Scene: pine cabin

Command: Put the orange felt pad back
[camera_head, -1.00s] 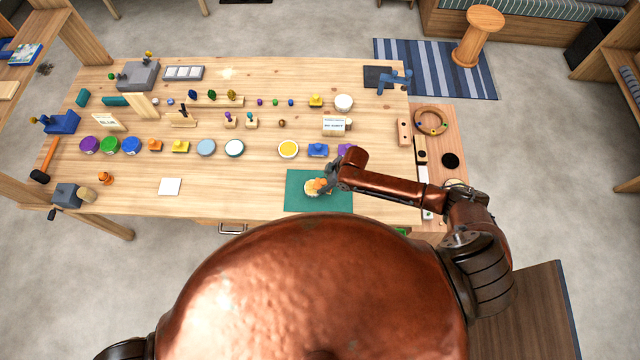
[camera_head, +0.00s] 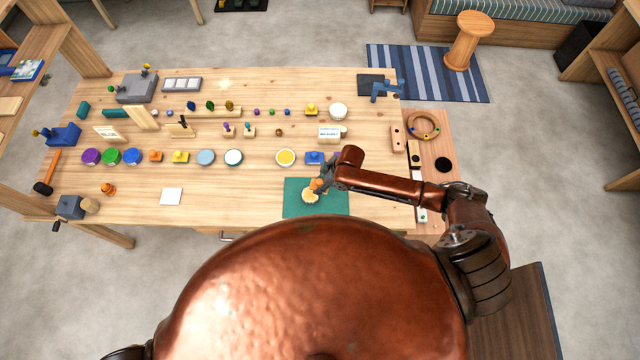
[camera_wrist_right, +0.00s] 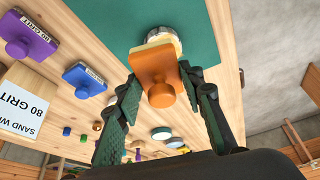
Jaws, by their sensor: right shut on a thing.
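The orange felt pad (camera_head: 317,184) is a square orange block with a round knob and a pale layer under it; it shows large in the right wrist view (camera_wrist_right: 156,66). My right gripper (camera_head: 322,184) is shut on the pad, with its green-lined fingers on either side of the knob (camera_wrist_right: 161,95). The pad is over or just beside a round pale-yellow tin (camera_head: 310,197) on the green mat (camera_head: 335,204). In the wrist view it partly covers the tin; I cannot tell whether they touch. My left gripper is out of view.
A purple pad (camera_wrist_right: 30,41) and a sign (camera_wrist_right: 22,103) are near my right gripper. Bare wood lies left of the mat.

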